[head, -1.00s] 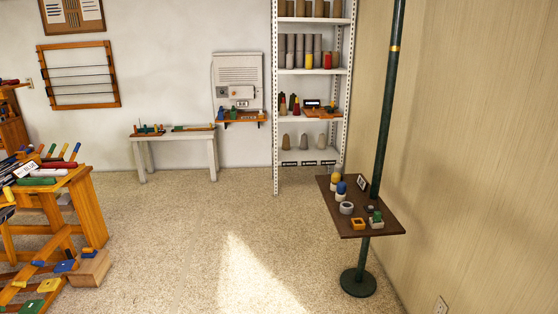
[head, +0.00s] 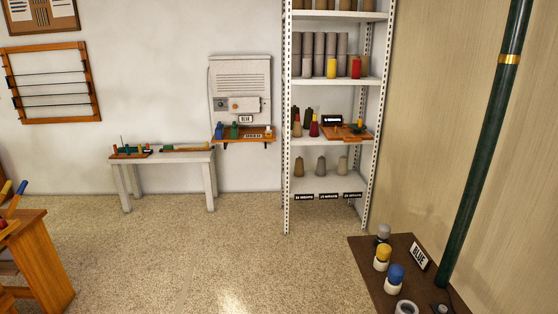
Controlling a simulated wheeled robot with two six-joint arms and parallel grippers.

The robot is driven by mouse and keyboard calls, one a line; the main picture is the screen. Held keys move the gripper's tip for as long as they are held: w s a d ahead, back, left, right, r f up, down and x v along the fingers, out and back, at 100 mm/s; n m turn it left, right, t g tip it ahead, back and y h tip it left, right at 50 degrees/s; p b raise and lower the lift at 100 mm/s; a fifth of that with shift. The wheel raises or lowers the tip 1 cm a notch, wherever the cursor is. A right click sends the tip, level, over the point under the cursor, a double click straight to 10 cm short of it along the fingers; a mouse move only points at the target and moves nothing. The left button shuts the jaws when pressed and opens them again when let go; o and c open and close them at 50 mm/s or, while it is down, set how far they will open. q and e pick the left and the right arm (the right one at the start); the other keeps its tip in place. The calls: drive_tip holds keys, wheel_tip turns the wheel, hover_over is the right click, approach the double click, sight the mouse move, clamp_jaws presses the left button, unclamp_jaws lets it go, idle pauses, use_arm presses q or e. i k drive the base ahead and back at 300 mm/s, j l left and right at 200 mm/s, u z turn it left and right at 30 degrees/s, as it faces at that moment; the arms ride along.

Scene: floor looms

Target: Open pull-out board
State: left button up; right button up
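No board in the head view is marked as a pull-out board, and I cannot tell which one it is. An orange-brown board (head: 340,132) with small items on it lies on a middle shelf of the white metal rack and appears to stick out at the front. Another orange-brown board (head: 230,140) is fixed on the back wall below a grey panel and holds small coloured items and a label. Neither of my grippers is in view.
The white rack (head: 286,170) stands against the back wall. A pale bench (head: 180,157) is left of it. A dark brown table (head: 378,284) with a green pole (head: 485,150) is at the near right. An orange wooden frame (head: 45,260) is at left. The floor between is clear.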

sight(332, 126)
drive_tip(key=i, duration=2)
drive_tip(key=j+u, duration=0.05)
drive_tip(key=j, duration=0.1)
